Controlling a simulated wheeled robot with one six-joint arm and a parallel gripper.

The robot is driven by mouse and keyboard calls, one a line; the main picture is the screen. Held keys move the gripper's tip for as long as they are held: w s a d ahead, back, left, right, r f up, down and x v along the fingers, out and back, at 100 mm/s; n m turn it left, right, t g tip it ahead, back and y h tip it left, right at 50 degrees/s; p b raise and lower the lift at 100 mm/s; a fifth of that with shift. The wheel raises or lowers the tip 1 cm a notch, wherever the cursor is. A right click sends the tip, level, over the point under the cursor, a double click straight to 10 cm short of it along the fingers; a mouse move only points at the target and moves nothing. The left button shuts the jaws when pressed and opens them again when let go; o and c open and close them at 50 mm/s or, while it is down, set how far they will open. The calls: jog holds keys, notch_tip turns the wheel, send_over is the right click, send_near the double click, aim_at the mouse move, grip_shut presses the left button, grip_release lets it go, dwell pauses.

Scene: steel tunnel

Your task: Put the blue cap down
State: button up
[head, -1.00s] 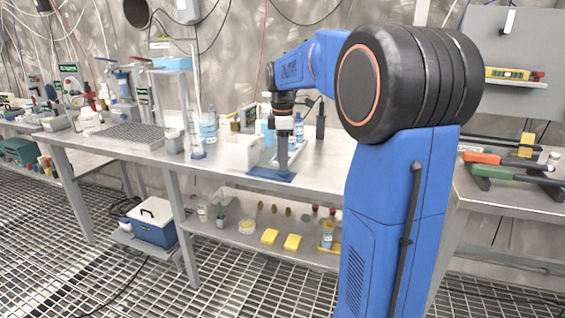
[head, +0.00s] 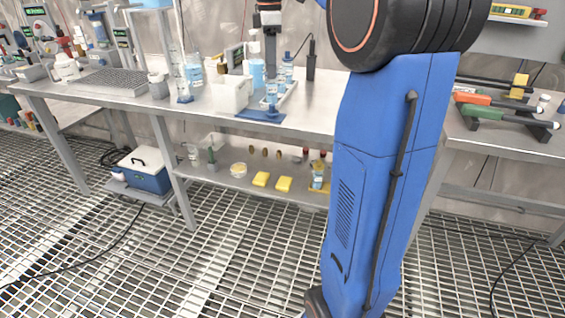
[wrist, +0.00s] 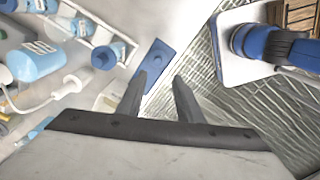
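My gripper (wrist: 161,82) is open in the wrist view, its two dark fingers apart with nothing visible between them. In the head view the gripper (head: 271,50) hangs above the bench near a flat blue pad (head: 258,114). The blue pad also shows in the wrist view (wrist: 148,70), just past the fingertips. A small darker spot lies on the pad; I cannot tell if it is the blue cap. A clear bottle with a dark blue cap (wrist: 101,58) lies in view beside the pad, in a white rack.
A white box (head: 230,96) stands left of the pad on the steel bench (head: 205,113). The white rack (head: 291,95) with bottles is behind it. A black upright tool (head: 311,66) stands to the right. The lower shelf holds yellow blocks (head: 284,184).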

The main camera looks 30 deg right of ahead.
jog(key=s+a+f+m+t, duration=0.1)
jog(key=s+a+f+m, duration=0.3)
jog(key=s+f, duration=0.3)
jog(key=s+a+f+m+t, duration=0.2)
jog(key=s+a+f+m, duration=0.2)
jog(key=s, duration=0.9)
jog(key=s+a+f+m+t, duration=0.1)
jog(key=s+a+f+m, duration=0.3)
jog(key=s+a+f, duration=0.3)
notch_tip(320, 180, down, 3)
jog(key=s, duration=0.2)
jog(key=shift+s+a+f+m+t, duration=0.15)
jog(key=shift+s+m+t, duration=0.25)
